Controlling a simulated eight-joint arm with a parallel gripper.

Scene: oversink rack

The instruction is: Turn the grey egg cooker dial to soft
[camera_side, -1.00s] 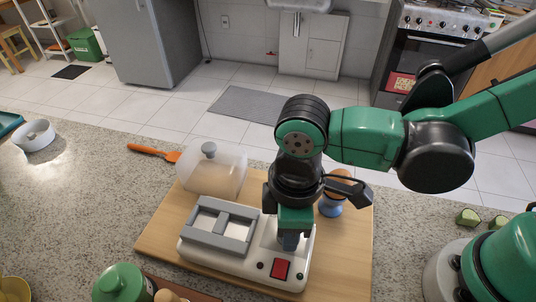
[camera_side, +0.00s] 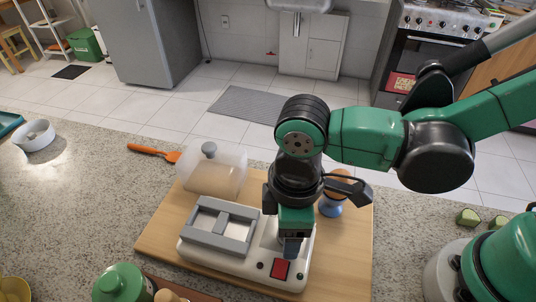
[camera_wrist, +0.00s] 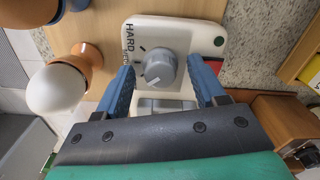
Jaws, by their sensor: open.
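The egg cooker (camera_side: 190,256) is a white unit with a grey divided frame on top and a red switch (camera_side: 280,268) at its front. In the wrist view its grey round dial (camera_wrist: 160,69) carries a white pointer mark aimed toward the lower left of the picture. The printed word HARD and part of another label show left of the dial; no soft label is readable. My gripper (camera_side: 291,248) points down at the cooker and hides the dial in the side view. In the wrist view its blue fingers (camera_wrist: 160,66) are open, one on each side of the dial; contact is unclear.
The cooker stands on a wooden board (camera_side: 345,265). A clear lid (camera_side: 215,172) lies behind it. A blue egg cup (camera_side: 331,207) with a brown egg stands close behind my gripper. A green pot (camera_side: 122,284) is at the front, and an orange spatula (camera_side: 150,152) lies at the back left.

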